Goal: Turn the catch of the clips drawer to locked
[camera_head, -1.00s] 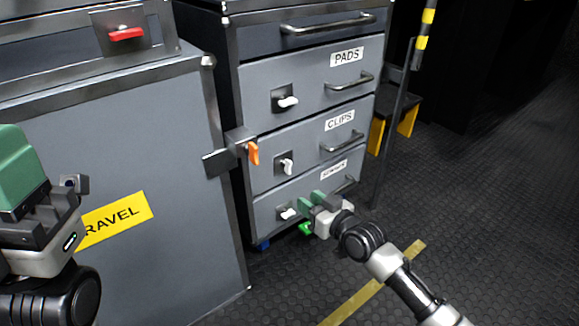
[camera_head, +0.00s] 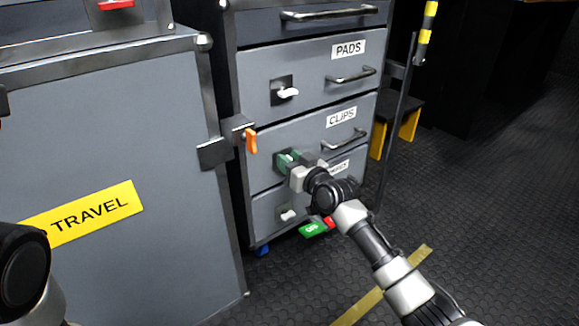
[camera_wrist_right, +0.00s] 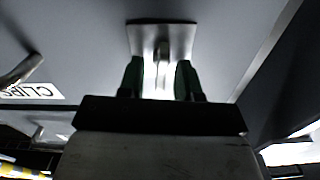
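The clips drawer (camera_head: 310,140) is shut in the grey cabinet and bears a CLIPS label (camera_head: 341,117). My right gripper (camera_head: 289,160) is at its catch and hides the lever in the head view. In the right wrist view, the metal catch plate (camera_wrist_right: 178,35) is straight ahead. The pale catch lever (camera_wrist_right: 162,55) stands out between the green fingertips of my right gripper (camera_wrist_right: 160,78). The fingers are apart, one on each side, with a narrow gap; firm contact is not clear. My left arm shows at the lower left, its fingers out of frame.
The pads drawer (camera_head: 310,75) with its white catch (camera_head: 288,93) is above. A lower drawer's catch (camera_head: 288,215) is below. A grey case with a TRAVEL label (camera_head: 92,215) and an orange latch (camera_head: 251,141) stands close on the left.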

